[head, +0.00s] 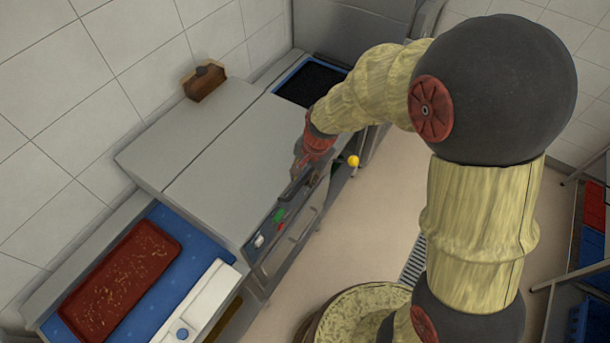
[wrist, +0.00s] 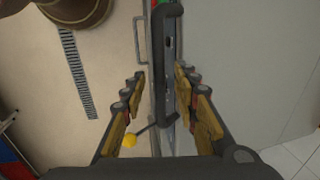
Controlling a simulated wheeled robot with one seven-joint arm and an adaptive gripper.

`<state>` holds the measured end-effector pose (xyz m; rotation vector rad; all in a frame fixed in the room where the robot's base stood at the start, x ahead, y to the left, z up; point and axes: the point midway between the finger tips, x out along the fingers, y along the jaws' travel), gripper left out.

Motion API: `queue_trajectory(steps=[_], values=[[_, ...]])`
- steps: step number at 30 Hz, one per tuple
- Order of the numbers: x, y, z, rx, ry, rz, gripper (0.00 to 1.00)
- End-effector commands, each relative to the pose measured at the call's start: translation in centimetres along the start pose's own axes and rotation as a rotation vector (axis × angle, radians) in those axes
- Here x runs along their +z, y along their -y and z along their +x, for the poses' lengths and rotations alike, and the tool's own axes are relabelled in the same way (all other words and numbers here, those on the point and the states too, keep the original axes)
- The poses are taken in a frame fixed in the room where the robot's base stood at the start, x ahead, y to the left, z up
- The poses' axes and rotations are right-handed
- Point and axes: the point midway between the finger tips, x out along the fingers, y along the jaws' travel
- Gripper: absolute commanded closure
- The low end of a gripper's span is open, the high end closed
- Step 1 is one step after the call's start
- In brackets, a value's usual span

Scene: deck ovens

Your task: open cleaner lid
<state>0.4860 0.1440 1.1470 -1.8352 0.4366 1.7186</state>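The cleaner is a grey metal cabinet with a broad flat lid (head: 235,150), which lies closed. A dark bar handle (wrist: 157,60) runs along the lid's front edge. My gripper (wrist: 160,75) is open, with one finger on each side of the handle in the wrist view. A gap shows between the handle and each finger. In the head view my gripper (head: 303,180) is at the front edge of the lid, and it partly hides the handle there. A lever with a yellow knob (head: 352,160) sticks out at the front right; the knob also shows in the wrist view (wrist: 129,140).
A green button (head: 278,215) and other controls sit on the front panel. A brown block (head: 204,82) stands at the back by the wall. A red tray (head: 122,281) lies on a blue surface at the left. The floor (head: 345,240) in front is open.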

Motion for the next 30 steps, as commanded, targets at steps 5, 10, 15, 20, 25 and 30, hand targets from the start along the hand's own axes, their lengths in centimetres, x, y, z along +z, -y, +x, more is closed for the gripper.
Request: queue_trajectory(steps=[5, 10, 15, 20, 25, 30], values=[[0.01, 0.00, -0.02, 0.000, 0.000, 0.000, 0.76], [0.01, -0.01, -0.03, 0.000, 0.000, 0.000, 0.86], [0.01, 0.00, -0.04, 0.000, 0.000, 0.000, 0.95], [0.01, 0.00, -0.04, 0.000, 0.000, 0.000, 1.00], [0.01, 0.00, -0.04, 0.000, 0.000, 0.000, 1.00], [0.01, 0.00, -0.04, 0.000, 0.000, 0.000, 1.00]])
